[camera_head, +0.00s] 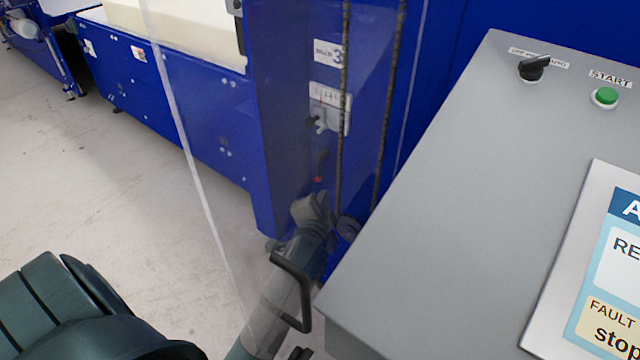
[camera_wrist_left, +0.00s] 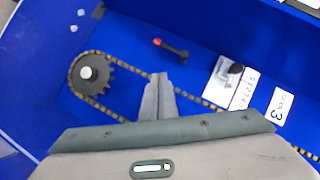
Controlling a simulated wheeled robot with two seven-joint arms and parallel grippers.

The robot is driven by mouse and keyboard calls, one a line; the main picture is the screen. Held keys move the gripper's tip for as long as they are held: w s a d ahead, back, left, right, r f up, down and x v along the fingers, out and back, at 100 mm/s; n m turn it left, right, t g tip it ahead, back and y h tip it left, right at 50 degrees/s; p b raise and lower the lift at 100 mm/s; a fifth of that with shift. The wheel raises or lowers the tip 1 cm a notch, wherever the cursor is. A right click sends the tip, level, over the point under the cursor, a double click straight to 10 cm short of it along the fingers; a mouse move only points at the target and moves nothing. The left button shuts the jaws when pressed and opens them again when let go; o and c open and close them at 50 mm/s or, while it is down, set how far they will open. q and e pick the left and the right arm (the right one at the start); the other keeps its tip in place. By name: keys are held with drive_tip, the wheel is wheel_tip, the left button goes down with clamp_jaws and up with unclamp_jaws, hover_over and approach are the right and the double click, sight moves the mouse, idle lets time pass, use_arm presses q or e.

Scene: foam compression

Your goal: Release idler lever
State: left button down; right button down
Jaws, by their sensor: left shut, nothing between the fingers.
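A short black lever with a red tip (camera_wrist_left: 172,48) is on the blue machine wall in the left wrist view; it also shows small and dark in the head view (camera_head: 320,170). My left gripper (camera_wrist_left: 158,78) is shut and empty, its fingertips just short of the lever in the wrist picture. I cannot tell whether they touch it. In the head view the gripper (camera_head: 318,206) is below the lever, seen through a clear panel. A small plate with a scale and a grey part (camera_head: 328,110) is above the lever. My right gripper is not in view.
A chain runs around a dark sprocket (camera_wrist_left: 92,74) near the gripper. The clear panel has a black handle (camera_head: 293,292). A grey control console (camera_head: 440,180) with a green START button (camera_head: 606,96) and black knob (camera_head: 533,68) stands at right. Floor at left is clear.

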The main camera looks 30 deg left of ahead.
use_arm(q)
drive_tip(key=s+a+f+x, duration=0.1)
drive_tip(key=a+x, duration=0.1)
drive_tip(key=x, duration=1)
drive_tip(key=shift+f, duration=0.15)
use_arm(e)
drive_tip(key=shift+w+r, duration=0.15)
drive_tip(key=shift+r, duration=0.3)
use_arm(q)
drive_tip(key=shift+s+a, duration=0.1)
drive_tip(key=shift+s, duration=0.05)
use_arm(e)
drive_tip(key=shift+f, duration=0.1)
use_arm(q)
drive_tip(key=shift+f+b, duration=0.1)
drive_tip(key=shift+b, duration=0.2)
drive_tip(key=shift+a+m, duration=0.15)
drive_tip(key=shift+m, duration=0.15)
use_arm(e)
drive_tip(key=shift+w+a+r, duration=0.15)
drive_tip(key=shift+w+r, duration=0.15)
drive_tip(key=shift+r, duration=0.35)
